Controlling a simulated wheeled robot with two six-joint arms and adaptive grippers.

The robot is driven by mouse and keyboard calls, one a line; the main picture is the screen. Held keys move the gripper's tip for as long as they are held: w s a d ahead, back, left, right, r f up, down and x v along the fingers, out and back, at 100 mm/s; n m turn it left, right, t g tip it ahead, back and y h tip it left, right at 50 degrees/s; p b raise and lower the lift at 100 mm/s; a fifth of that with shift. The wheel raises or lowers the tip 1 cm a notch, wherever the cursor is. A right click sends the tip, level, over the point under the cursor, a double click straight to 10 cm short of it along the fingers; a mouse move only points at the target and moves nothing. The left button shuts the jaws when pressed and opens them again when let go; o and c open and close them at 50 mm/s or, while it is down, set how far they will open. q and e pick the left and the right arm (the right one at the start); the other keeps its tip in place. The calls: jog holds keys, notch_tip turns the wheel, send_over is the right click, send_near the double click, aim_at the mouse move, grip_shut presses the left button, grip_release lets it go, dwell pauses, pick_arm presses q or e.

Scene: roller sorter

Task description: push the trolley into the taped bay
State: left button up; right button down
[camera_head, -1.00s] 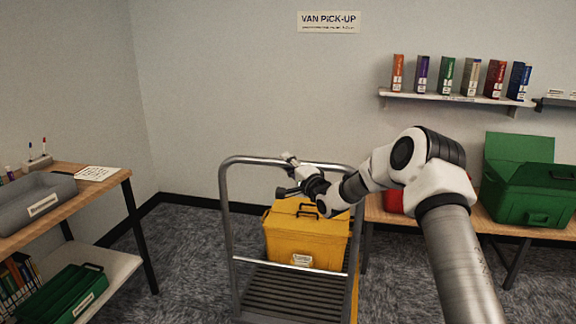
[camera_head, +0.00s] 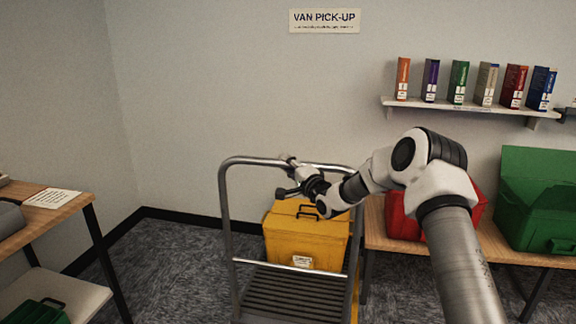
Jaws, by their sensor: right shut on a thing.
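The trolley (camera_head: 290,298) stands in the middle of the view, with a grey ribbed deck, a yellow edge and an upright grey tube handle (camera_head: 232,161). A yellow lidded box (camera_head: 285,240) rides on its deck. My right gripper (camera_head: 286,176) is at the top bar of the handle and shut on it; the wrist covers part of the bar. My left gripper is not in view. No floor tape of the bay shows in this view.
A wall sign (camera_head: 324,20) reads VAN PICK-UP. A table (camera_head: 60,217) stands at left. At right a bench (camera_head: 480,250) bears a red box (camera_head: 402,222) and a green box (camera_head: 540,215). Grey carpet (camera_head: 170,265) is free left of the trolley.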

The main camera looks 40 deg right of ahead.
jog(key=shift+d+r, duration=0.1)
dwell(0.3)
jog(key=c, duration=1)
grip_release()
jog(key=shift+o, duration=0.4)
jog(key=shift+w+d, duration=0.1)
jog(key=shift+w, duration=0.1)
jog(key=shift+s, duration=0.1)
jog(key=shift+s, duration=0.1)
jog(key=s+f, duration=0.2)
jog(key=s, duration=0.9)
jog(key=shift+s+a, duration=0.3)
jog(key=shift+a, duration=0.15)
